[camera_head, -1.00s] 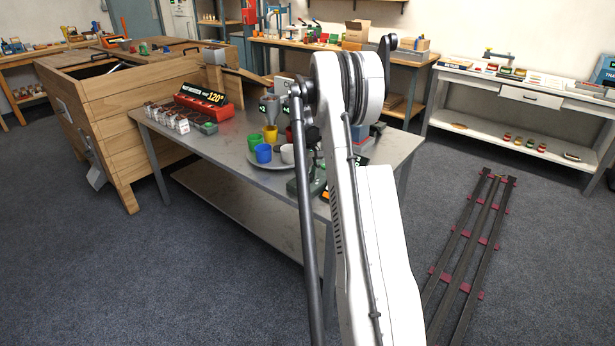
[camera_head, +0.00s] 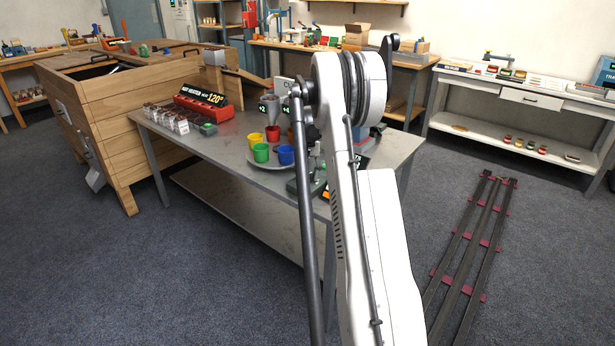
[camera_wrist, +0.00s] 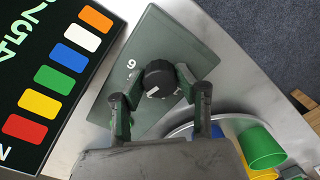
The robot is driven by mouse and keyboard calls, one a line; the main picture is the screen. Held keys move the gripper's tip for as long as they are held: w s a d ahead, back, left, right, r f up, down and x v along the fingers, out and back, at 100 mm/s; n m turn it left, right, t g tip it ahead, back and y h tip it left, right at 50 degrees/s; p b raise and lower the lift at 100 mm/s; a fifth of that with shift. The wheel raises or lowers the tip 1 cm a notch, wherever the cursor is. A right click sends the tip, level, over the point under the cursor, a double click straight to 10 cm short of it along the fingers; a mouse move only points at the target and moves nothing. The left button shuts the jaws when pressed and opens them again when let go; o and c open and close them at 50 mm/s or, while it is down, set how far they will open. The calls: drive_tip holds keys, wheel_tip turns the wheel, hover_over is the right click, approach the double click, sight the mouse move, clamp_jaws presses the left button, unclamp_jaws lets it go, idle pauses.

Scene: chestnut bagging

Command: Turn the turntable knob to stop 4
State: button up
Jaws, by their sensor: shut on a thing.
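The black turntable knob (camera_wrist: 160,80) sits on a grey-green plate (camera_wrist: 150,38) in the wrist view. My gripper (camera_wrist: 158,84) has one finger on each side of the knob and is shut on it. A white mark shows on the knob, and a white digit, 6 or 9, beside it. Other stop marks are hidden or unreadable. The turntable (camera_head: 252,160) is a round grey disc on the metal table in the head view. It carries a yellow cup (camera_head: 254,140), a red cup (camera_head: 272,132), a green cup (camera_head: 261,153) and a blue cup (camera_head: 286,155).
A black panel (camera_wrist: 82,68) with orange, white, blue, green, yellow and red squares lies left of the knob plate. Several small jars (camera_head: 165,118) and a black-and-red sign (camera_head: 203,100) stand on the table's left. My arm hides the table's right part.

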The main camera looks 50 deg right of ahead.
sight(307, 174)
drive_tip(key=o, duration=1.1)
drive_tip(key=shift+o, duration=0.2)
drive_tip(key=shift+r, duration=0.1)
wheel_tip(307, 174, up, 12)
idle(0.3)
